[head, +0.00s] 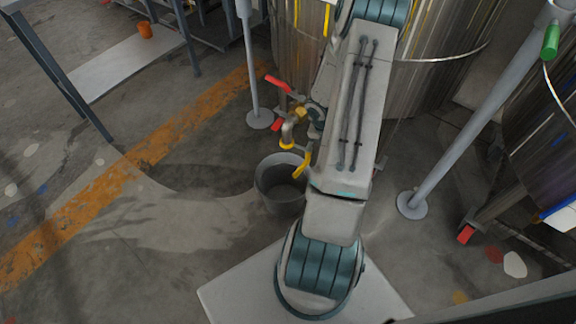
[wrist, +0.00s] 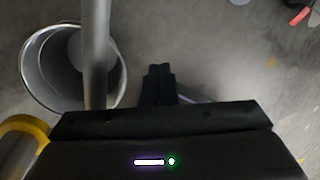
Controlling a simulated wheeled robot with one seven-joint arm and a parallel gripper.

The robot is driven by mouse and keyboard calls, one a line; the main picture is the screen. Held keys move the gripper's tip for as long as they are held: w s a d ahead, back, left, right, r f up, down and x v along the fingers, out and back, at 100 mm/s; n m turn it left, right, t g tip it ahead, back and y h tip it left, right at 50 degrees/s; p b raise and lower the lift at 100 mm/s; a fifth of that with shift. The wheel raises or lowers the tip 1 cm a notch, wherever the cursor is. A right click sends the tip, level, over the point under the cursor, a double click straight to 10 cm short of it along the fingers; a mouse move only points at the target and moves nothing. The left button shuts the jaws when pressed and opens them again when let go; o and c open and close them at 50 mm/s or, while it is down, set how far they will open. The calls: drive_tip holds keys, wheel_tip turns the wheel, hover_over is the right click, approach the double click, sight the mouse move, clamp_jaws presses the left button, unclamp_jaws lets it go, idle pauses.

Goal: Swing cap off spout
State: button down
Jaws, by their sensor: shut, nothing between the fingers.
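The spout (head: 288,132) is a short metal pipe at the foot of the steel vat, bent downward with a yellow ring at its mouth. A yellow piece (head: 303,164) hangs slanted beside the mouth; I cannot tell whether it is the cap or a handle. In the wrist view a yellow-rimmed metal part (wrist: 22,130), apparently the spout, is at lower left. My gripper (wrist: 158,72) is shut and empty, to the right of that part and apart from it. In the head view my arm hides the gripper.
A grey bucket (head: 265,185) stands on the floor below the spout; it also shows in the wrist view (wrist: 30,75), with a grey bar crossing it. Red levers (head: 278,82) are near the spout. Posts (head: 470,135) stand at either side. Open floor lies left.

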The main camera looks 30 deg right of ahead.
drive_tip(key=a+r+m+h, duration=0.1)
drive_tip(key=a+r+m, duration=0.5)
drive_tip(key=r, duration=0.4)
drive_tip(key=a+r+m, duration=0.6)
drive_tip(key=r+m, duration=0.1)
drive_tip(key=r, duration=0.3)
drive_tip(key=s+a+r+m+t+y+p, duration=0.1)
drive_tip(key=s+a+r+m, duration=0.2)
drive_tip(key=a, duration=0.6)
drive_tip(key=s+a+r+m+t+y+p, duration=0.1)
drive_tip(key=s+a+r+m, duration=0.3)
drive_tip(key=a+r+m, duration=0.4)
drive_tip(key=shift+a+m+t+y, duration=0.3)
drive_tip(key=shift+a+m+y, duration=0.3)
drive_tip(key=shift+a+y, duration=0.15)
drive_tip(key=shift+s+f, duration=0.1)
drive_tip(key=shift+s, duration=0.1)
